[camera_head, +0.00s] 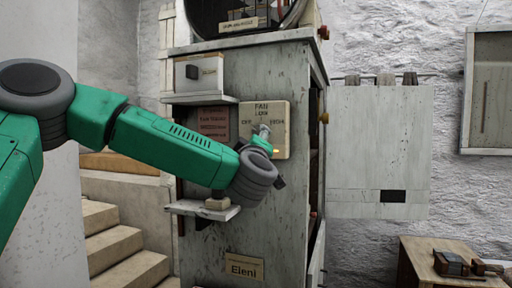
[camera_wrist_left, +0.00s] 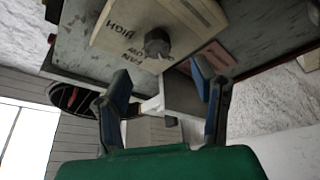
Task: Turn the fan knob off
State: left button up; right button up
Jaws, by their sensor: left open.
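The fan panel (camera_head: 281,111) is a cream plate marked "FAN" on the front of a grey cabinet. In the left wrist view the panel (camera_wrist_left: 195,14) appears turned over, with a dark round knob (camera_wrist_left: 157,42) on it. My left gripper (camera_head: 262,146) is in front of the panel's lower part and hides some of it, so the knob's setting is hard to read. In the left wrist view the gripper (camera_wrist_left: 162,85) has its two blue-grey fingers spread with nothing between them. The knob appears beyond the fingertips, between their lines. My right gripper is not in view.
The tall grey cabinet (camera_head: 225,258) carries a small switch box (camera_head: 198,73), a red notice (camera_head: 213,122) and a small shelf (camera_head: 190,208) below my wrist. Stairs (camera_head: 120,245) are on the left. A wooden table (camera_head: 420,255) with small items stands at the lower right.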

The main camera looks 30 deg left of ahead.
pick_arm(q)
jog(key=shift+v, duration=1.7)
jog(key=shift+a+f, duration=0.1)
jog(key=w+d+f+m+g+h, duration=0.1)
jog(key=d+f+m+h, duration=0.25)
jog(key=f, duration=0.65)
jog(key=w+d+f+m+h, duration=0.1)
jog(key=d+f+m+h, duration=0.25)
jog(key=f, duration=0.75)
jog(key=s+d+f+m+g+h+b, duration=0.1)
jog(key=s+d+f+m+g+h, duration=0.15)
jog(key=f, duration=0.65)
jog(key=s+d+f+m+g+h, duration=0.1)
jog(key=s+d+f+m, duration=0.15)
jog(key=f, duration=0.65)
jog(key=s+f+m+g+b, duration=0.1)
jog(key=s+f+m+g, duration=0.45)
jog(key=s+f, duration=1.25)
jog(key=s+a+f+g, duration=0.1)
jog(key=s+f+g, duration=0.2)
jog(key=s, duration=0.5)
jog(key=s+a+f+g, duration=0.1)
jog(key=s+f+g, duration=0.3)
jog(key=s, duration=0.5)
jog(key=shift+s+a+f, duration=0.35)
jog(key=shift+f, duration=0.2)
